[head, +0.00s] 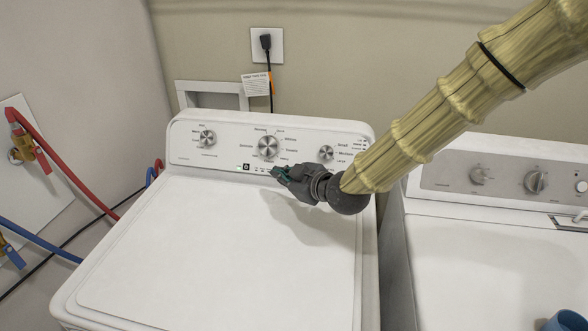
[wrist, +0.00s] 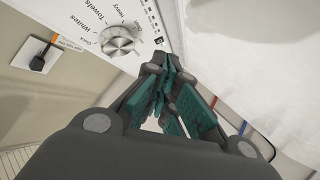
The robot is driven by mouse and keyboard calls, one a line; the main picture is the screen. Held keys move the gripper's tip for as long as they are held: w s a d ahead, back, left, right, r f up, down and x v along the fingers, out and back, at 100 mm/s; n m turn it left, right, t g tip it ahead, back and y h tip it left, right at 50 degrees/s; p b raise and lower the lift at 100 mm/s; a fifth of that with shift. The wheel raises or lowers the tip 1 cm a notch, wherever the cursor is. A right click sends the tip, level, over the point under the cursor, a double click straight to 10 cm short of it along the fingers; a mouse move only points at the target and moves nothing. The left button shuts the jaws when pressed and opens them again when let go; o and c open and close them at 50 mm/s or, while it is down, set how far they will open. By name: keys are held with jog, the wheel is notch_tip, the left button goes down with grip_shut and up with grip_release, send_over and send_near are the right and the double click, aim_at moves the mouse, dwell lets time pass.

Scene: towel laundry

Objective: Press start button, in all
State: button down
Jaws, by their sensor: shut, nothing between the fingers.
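The left washer's white control panel (head: 185,148) stands at the back of its lid and carries several round dials and a row of small marks. A small dark square button (head: 246,167) sits low on the panel, left of my gripper (head: 279,173). In the wrist view, a small dark square (wrist: 158,41) shows just beyond the tips of my gripper (wrist: 166,62). My gripper is shut and empty, with its fingers pointing at the panel. I cannot tell whether the fingertips touch the panel.
The middle dial (head: 267,147) is just above my gripper; it shows in the wrist view (wrist: 118,40). A second white machine (head: 490,260) stands at the right with a blue cup (head: 567,321) on it. The left washer's lid (head: 200,260) is clear.

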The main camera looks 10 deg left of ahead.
jog(key=shift+w+f+b, duration=0.2)
jog(key=shift+w+f, duration=0.35)
jog(key=shift+w, duration=0.45)
jog(key=shift+w+f+b, duration=0.25)
jog(key=shift+w+f, duration=0.35)
jog(key=shift+w, duration=0.45)
jog(key=shift+w+f+b, duration=0.2)
jog(key=shift+w+f, duration=0.35)
jog(key=shift+w, duration=0.45)
jog(key=shift+w+f, duration=0.2)
jog(key=shift+w, duration=0.3)
jog(key=shift+w+f, duration=0.2)
jog(key=shift+w, duration=0.3)
jog(key=shift+w+f+b, duration=0.1)
jog(key=shift+w+b, duration=0.05)
jog(key=shift+b, duration=0.15)
jog(key=shift+w+f, duration=0.1)
jog(key=shift+w, duration=0.15)
jog(key=shift+w+f, duration=0.1)
jog(key=shift+w, duration=0.2)
jog(key=shift+s, duration=0.15)
jog(key=shift+s+r, duration=0.35)
jog(key=shift+s, duration=0.2)
jog(key=shift+s+r, duration=0.35)
jog(key=shift+s, duration=0.4)
jog(key=shift+s+r, duration=0.35)
jog(key=shift+s, duration=0.4)
jog(key=shift+s+r, duration=0.35)
jog(key=shift+s, duration=0.4)
